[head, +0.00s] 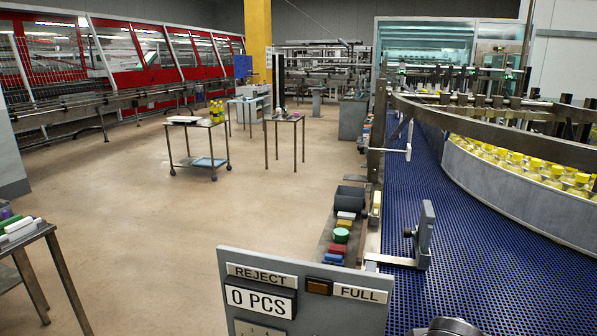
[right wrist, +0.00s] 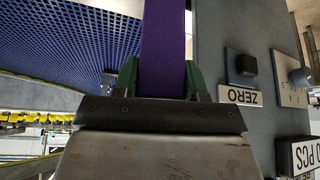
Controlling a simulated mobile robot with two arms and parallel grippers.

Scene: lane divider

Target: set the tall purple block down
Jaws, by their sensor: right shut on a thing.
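The tall purple block (right wrist: 163,35) stands lengthwise up the middle of the right wrist view and runs out of its top edge, so its far end is hidden. My right gripper (right wrist: 160,82) is shut on it, with a green finger on each side. I cannot tell whether the block touches anything beyond the view. Neither gripper shows in the head view, and my left gripper is not seen.
A grey control box with a ZERO label (right wrist: 243,97) stands right beside the block. The blue mesh conveyor (head: 460,250) lies at right. A REJECT panel (head: 290,305) is at front. A narrow shelf (head: 324,252) holds several coloured blocks. A side table (head: 25,238) is at left.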

